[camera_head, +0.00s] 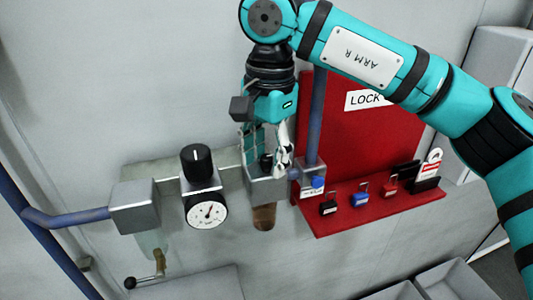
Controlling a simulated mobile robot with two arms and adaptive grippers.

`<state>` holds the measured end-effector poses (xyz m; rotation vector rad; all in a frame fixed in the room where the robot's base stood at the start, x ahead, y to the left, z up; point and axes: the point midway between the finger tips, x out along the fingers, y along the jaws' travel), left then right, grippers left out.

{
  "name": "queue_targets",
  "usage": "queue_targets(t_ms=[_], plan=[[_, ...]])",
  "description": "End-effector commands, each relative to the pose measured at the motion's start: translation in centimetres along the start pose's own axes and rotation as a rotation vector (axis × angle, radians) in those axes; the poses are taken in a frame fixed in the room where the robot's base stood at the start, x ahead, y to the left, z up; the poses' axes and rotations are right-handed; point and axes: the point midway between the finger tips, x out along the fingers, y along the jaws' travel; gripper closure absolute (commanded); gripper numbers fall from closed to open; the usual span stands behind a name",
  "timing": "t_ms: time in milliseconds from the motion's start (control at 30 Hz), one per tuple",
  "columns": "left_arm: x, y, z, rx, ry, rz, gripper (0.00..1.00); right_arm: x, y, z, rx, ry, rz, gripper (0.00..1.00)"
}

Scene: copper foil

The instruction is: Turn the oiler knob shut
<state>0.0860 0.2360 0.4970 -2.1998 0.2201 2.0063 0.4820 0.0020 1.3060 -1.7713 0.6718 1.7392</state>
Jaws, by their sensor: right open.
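The oiler is the grey metal block (268,188) with a brown bowl (264,217) under it, at the right end of a row of air-line units on the wall. Its small dark knob (266,162) sits on top and shows only partly between the fingers. My right gripper (266,168) points down over the oiler from above, open, with its fingers on either side of the knob. Whether a finger touches the knob cannot be told. My left gripper is not in view.
Left of the oiler are a regulator with a black knob (197,161) and a round gauge (206,210), then a grey filter block (135,206). Right is a blue pipe (316,120) and a red lock board (385,145) with several padlocks on its shelf. Grey bins (455,280) stand lower right.

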Motion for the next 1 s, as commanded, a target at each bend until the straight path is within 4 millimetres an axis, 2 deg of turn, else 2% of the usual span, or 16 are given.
queue_targets(t_ms=[167,267,700,800,1000], plan=[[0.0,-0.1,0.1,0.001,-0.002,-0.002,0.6,-0.4,0.0,0.0,0.001,0.001,-0.001,0.56],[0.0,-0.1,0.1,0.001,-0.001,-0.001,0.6,-1.5,-0.1,0.0,0.002,0.002,-0.001,0.56],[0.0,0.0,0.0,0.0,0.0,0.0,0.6,-10.3,-0.1,0.0,0.002,0.004,-0.001,0.56],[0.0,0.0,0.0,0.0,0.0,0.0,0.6,-11.3,-0.1,0.0,0.002,0.002,0.0,0.56],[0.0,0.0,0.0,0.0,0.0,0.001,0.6,-12.0,-0.1,0.0,0.0,0.0,0.0,0.56]])
